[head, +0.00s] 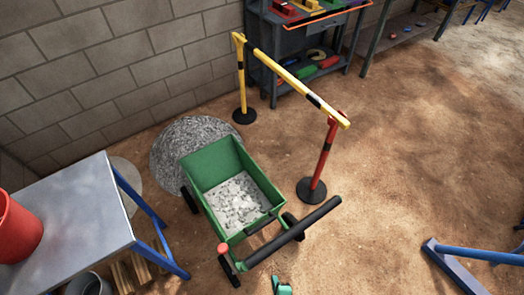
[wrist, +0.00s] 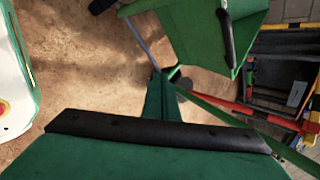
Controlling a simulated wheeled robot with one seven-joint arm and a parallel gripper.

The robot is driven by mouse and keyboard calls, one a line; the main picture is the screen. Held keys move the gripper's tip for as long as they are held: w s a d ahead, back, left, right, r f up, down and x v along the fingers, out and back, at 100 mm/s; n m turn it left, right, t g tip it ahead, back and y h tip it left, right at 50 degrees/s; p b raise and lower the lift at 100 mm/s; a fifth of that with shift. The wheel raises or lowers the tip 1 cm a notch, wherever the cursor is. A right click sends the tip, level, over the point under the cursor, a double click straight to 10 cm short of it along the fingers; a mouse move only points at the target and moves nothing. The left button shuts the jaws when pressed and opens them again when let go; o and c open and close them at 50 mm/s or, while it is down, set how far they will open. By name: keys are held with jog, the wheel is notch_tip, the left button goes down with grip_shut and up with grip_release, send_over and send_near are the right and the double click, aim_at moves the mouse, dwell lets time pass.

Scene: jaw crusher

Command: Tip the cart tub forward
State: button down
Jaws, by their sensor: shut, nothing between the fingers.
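The green cart tub (head: 215,165) stands upright in the middle of the head view, with grey gravel (head: 238,202) in it. A black grip (head: 261,223) sits at its near rim. The cart's long black push bar (head: 293,231) runs across the near side, with a red knob (head: 222,249) at the left. In the wrist view the tub (wrist: 190,35) is at the top, with a black grip (wrist: 226,38) on it. My gripper (wrist: 158,76) is dark green, shut and empty, apart from the tub. Its tip (head: 282,288) seems to show at the head view's bottom edge.
A gravel heap (head: 178,140) lies just beyond the tub. A yellow barrier rail (head: 287,75) on a yellow and a red post (head: 320,165) stands to the right. A metal table (head: 65,215) with a red bucket (head: 17,230) is at left. Open dirt floor lies right.

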jog(key=s+a+r+n+t, duration=0.1)
jog(key=r+n, duration=0.5)
jog(key=r, duration=0.6)
jog(key=s+a+r+n+t+h, duration=0.1)
jog(key=s+r+n+t, duration=0.3)
jog(key=r, duration=0.9)
jog(key=s+a+r+n+t, duration=0.2)
jog(key=a+r+n, duration=0.1)
jog(key=r+n, duration=0.6)
notch_tip(320, 180, up, 4)
jog(key=shift+s+a+r+n+h, duration=0.2)
jog(key=shift+s+r+n+h, duration=0.1)
jog(key=shift+s, duration=0.1)
jog(key=shift+a+f, duration=0.1)
jog(key=shift+a, duration=0.1)
